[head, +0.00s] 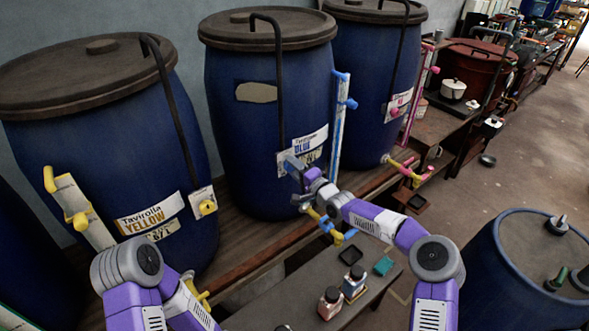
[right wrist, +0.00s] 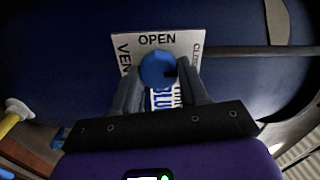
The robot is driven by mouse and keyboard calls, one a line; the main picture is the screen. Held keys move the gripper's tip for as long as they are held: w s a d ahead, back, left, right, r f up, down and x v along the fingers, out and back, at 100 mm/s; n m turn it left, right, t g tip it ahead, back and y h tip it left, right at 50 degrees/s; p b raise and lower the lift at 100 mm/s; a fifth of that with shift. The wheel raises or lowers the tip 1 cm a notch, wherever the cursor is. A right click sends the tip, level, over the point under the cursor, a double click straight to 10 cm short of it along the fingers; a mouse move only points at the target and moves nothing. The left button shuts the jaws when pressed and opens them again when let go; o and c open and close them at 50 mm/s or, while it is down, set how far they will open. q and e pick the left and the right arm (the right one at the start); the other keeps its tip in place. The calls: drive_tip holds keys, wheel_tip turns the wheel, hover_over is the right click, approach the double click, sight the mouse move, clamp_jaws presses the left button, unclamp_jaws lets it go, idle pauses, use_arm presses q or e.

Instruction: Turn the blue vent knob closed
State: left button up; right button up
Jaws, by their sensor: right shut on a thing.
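The blue vent knob (right wrist: 158,68) sits on a white plate (right wrist: 122,42) lettered OPEN at the top, with VEN... at the left and partly visible lettering at the right. My right gripper (right wrist: 160,85) has its two fingers on either side of the knob, shut on it. A dark mark shows on the knob's right side.
The yellow-labelled vat (head: 100,130) stands at the left, another vat (head: 370,60) behind right. A blue-white upright tube (head: 340,125) rises close to my right gripper. A low bench (head: 295,300) holds small bottles (head: 330,302). A blue drum (head: 490,265) stands front right.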

drive_tip(key=shift+f+m, duration=0.1)
drive_tip(key=shift+m, duration=0.6)
drive_tip(key=o, duration=1.1)
drive_tip(key=shift+c, duration=0.2)
drive_tip(key=v, duration=0.7)
drive_tip(key=shift+s+b, duration=0.25)
drive_tip(key=shift+b, duration=0.15)
drive_tip(key=shift+d, duration=0.15)
